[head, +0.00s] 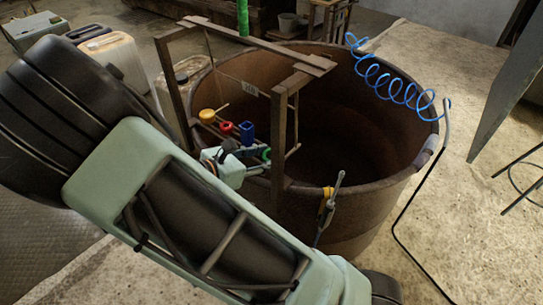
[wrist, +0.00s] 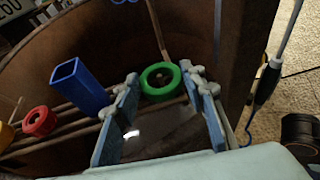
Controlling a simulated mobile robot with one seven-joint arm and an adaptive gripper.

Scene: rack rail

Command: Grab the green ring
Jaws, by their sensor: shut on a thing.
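The green ring (wrist: 159,67) is between the two fingertips of my gripper (wrist: 161,79) in the wrist view. My gripper is shut on it, one finger on each side. In the head view the green ring (head: 267,155) shows as a small green piece at the right end of my gripper (head: 256,157), at the right end of the rack rail (wrist: 62,131). A brownish rod end appears in or behind the ring's hole; I cannot tell which, nor whether the ring still touches the rail.
A blue square tube (wrist: 78,85), a red ring (wrist: 40,121) and a yellow piece (head: 207,116) sit along the rail, left of my gripper. A wooden post (head: 279,140) stands close on the right. Behind is a rusty vat (head: 370,205) with a coiled blue hose (head: 385,82).

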